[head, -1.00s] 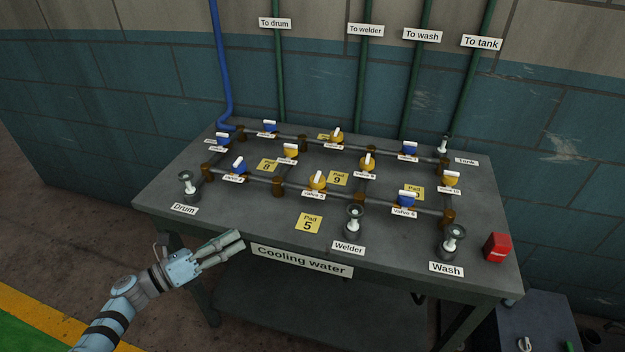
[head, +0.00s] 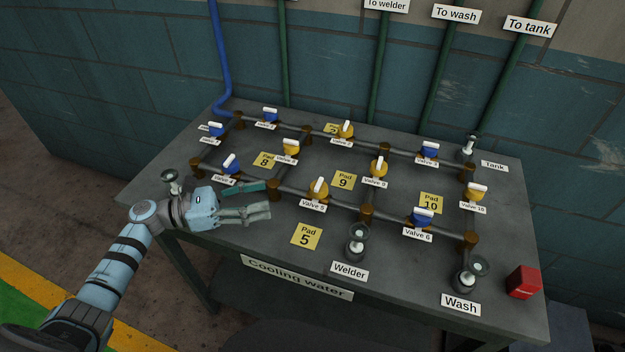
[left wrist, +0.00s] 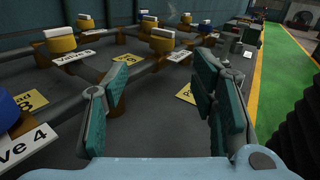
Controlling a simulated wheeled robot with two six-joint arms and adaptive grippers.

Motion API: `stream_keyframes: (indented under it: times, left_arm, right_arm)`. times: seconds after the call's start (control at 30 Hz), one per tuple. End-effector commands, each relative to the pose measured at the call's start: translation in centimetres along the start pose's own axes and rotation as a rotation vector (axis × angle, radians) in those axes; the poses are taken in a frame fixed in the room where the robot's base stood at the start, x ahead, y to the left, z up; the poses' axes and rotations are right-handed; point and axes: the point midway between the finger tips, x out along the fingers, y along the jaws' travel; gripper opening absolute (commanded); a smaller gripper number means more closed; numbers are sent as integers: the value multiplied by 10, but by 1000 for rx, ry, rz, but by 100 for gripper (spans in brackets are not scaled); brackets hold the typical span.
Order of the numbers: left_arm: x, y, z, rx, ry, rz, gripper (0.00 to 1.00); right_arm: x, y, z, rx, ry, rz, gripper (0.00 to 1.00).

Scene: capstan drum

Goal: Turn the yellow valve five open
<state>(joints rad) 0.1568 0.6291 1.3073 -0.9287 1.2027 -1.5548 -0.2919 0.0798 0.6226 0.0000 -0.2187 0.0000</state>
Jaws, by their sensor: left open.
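The yellow valve five (head: 319,189) stands on the front pipe run of the table, behind the Pad 5 label. Its white-topped handle points up and away in the head view. My right gripper is not in view.
Blue valve 4 (head: 231,165) is just behind my left gripper. Brown pipe joints (head: 273,190) and a Welder fitting (head: 357,243) stand nearby. Blue valve 6 (head: 422,217) is to the right. The tabletop around the Pad 5 label (head: 307,236) is clear.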

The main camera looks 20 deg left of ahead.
Motion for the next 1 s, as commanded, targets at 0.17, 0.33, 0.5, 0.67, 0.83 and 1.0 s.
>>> stream_keyframes:
  times: [0.17, 0.33, 0.5, 0.67, 0.83, 1.0]
  left_arm:
    - [51, 0, 5, 1, -8, -4, 52]
    - [94, 0, 4, -1, -6, -2, 52]
    - [116, 0, 2, -1, -3, 1, 52]
    - [121, 0, 1, 0, -1, 2, 52]
    - [121, 0, 1, 0, -1, 2, 52]
    - [120, 0, 1, 0, -1, 2, 25]
  right_arm:
    - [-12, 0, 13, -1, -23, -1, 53]
    - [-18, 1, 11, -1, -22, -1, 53]
    - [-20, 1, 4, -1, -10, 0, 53]
    - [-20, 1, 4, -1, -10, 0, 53]
    - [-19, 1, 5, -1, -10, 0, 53]
    - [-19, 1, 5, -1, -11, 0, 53]
